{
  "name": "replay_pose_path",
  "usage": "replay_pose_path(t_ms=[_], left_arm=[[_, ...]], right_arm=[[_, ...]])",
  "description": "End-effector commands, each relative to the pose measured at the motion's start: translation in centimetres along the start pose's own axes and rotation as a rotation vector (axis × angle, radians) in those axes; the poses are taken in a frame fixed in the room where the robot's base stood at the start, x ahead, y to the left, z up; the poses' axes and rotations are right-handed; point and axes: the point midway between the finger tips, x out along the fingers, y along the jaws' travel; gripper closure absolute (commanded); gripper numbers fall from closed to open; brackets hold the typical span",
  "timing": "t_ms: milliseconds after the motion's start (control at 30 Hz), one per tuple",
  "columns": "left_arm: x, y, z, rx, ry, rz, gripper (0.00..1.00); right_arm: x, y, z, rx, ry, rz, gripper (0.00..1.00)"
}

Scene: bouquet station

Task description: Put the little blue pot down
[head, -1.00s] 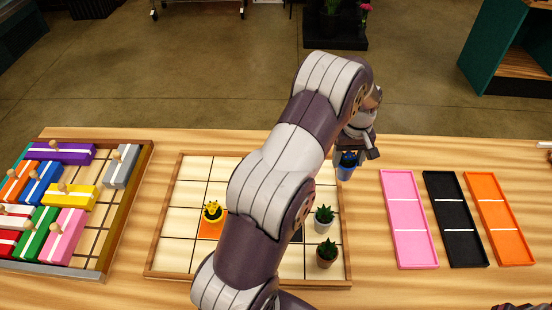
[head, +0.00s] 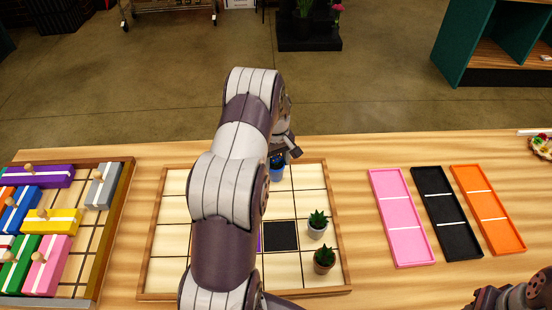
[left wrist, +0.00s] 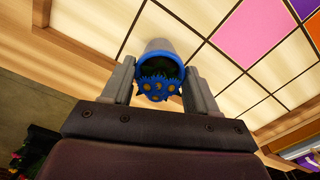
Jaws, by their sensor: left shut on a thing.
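The little blue pot (head: 277,168) shows partly in the head view, over the back row of the gridded board (head: 338,235). In the left wrist view the blue pot (left wrist: 160,48) has a blue rim and a blue plant with yellow spots. My left gripper (head: 287,156) is shut on it, one finger on each side, as the left wrist view also shows. I cannot tell whether the pot touches the board. My left arm hides much of the board's middle. My right gripper is out of view.
Two green succulents, in a white pot (head: 316,231) and a brown pot (head: 324,267), stand on the board's right column. Pink (head: 401,218), black (head: 446,213) and orange (head: 488,210) trays lie to the right. A box of coloured blocks (head: 110,228) is at left. Back-right cells look clear.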

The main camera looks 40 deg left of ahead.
Motion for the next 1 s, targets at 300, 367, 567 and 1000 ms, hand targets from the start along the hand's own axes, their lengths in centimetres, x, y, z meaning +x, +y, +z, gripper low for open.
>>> replay_pose_path(t_ms=[300, 367, 567, 1000], left_arm=[[0.5, 0.1, 0.0, 0.000, 0.002, 0.001, 0.86], [0.8, 0.1, 0.0, 0.000, 0.002, 0.001, 0.86], [0.7, 0.1, 0.0, 0.000, 0.001, 0.000, 0.16], [-4.2, 0.1, -0.1, 0.000, 0.007, 0.005, 0.16]], right_arm=[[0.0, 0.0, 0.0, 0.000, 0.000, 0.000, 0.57], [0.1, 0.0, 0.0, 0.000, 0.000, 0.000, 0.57], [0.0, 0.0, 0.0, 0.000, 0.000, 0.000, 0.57], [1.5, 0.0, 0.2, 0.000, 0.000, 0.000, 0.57]])
